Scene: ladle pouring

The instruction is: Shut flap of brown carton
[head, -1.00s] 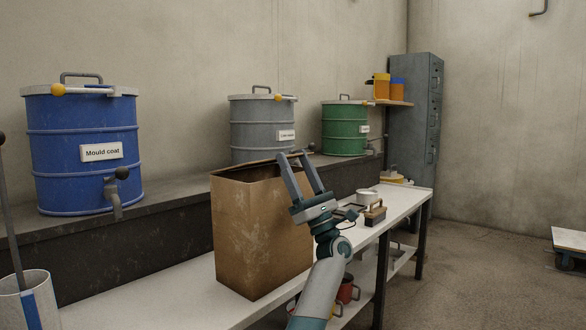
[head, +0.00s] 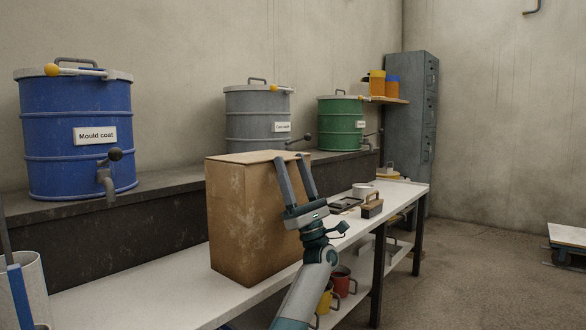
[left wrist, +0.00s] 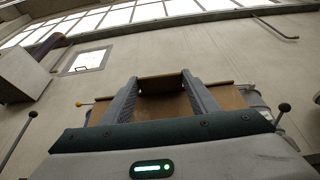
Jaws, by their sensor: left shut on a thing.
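The brown carton (head: 240,220) stands upright on the white bench. Its top flap (head: 240,157) lies nearly level across the top, so the inside is hidden. My left gripper (head: 292,158) is at the carton's right side, fingers pointing up to the top edge. In the left wrist view, the fingers of my left gripper (left wrist: 160,80) are shut on the brown flap (left wrist: 162,85), which spans between their tips. The exact contact is small and hard to see. My right gripper is not in view.
Blue (head: 78,140), grey (head: 258,115) and green (head: 341,125) drums stand on the dark ledge behind the carton. A brush (head: 372,206) and a tray (head: 345,205) lie on the bench (head: 150,290) to the right. Mugs (head: 341,280) sit on the shelf below.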

